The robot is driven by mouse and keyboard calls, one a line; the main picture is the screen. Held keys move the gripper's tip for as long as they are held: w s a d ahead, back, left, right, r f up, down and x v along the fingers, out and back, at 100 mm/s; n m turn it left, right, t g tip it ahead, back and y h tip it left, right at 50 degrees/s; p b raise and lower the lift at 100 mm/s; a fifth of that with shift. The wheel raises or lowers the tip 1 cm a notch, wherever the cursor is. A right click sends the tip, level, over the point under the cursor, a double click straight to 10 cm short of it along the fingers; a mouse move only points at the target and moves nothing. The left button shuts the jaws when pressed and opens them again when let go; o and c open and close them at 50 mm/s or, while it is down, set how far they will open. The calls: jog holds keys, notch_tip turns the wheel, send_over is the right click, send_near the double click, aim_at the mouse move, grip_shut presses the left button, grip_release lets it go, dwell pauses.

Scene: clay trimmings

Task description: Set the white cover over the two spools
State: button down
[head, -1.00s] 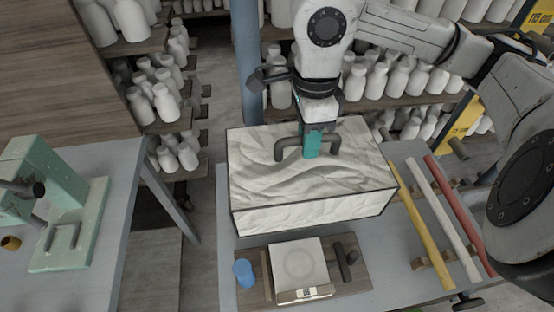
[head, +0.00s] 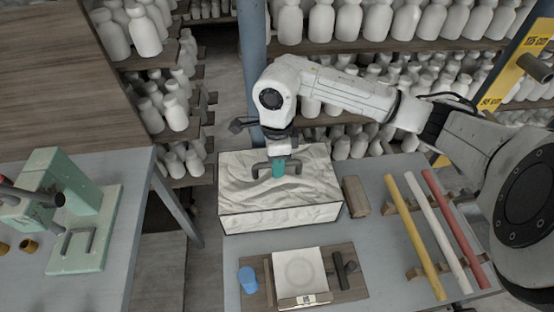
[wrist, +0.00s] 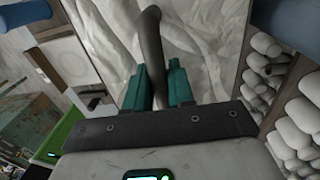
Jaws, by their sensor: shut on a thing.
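The white cover (head: 282,217) is a box with a wavy cream surface, dark edges and a dark bar handle (head: 296,165) on top. My gripper (head: 279,171) is shut on the handle with its teal fingers. In the wrist view the fingers (wrist: 159,86) sit either side of the handle (wrist: 151,32), above the cover's top (wrist: 205,45). The cover is level at the back left of the grey table (head: 385,262); I cannot tell whether it touches the table. I cannot make out the two spools for certain; the cover hides what is under and behind it.
A wooden block (head: 356,197) lies right of the cover. In front are a board with a white scale (head: 299,270) and a blue cup (head: 247,280). Yellow (head: 413,225), white and red rods lie at right. A green press (head: 85,215) stands on the left table. Shelves of white bottles stand behind.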

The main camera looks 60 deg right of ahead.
jog(key=shift+f, duration=0.15)
jog(key=c, duration=1)
grip_release()
jog(key=r+b, duration=0.1)
jog(key=r, duration=0.3)
jog(key=r+b, duration=0.1)
jog(key=r, duration=0.3)
jog(key=r+b, duration=0.1)
jog(key=r, duration=0.3)
jog(key=shift+w+d+r, duration=0.1)
jog(key=shift+w+d, duration=0.15)
jog(key=shift+d, duration=0.15)
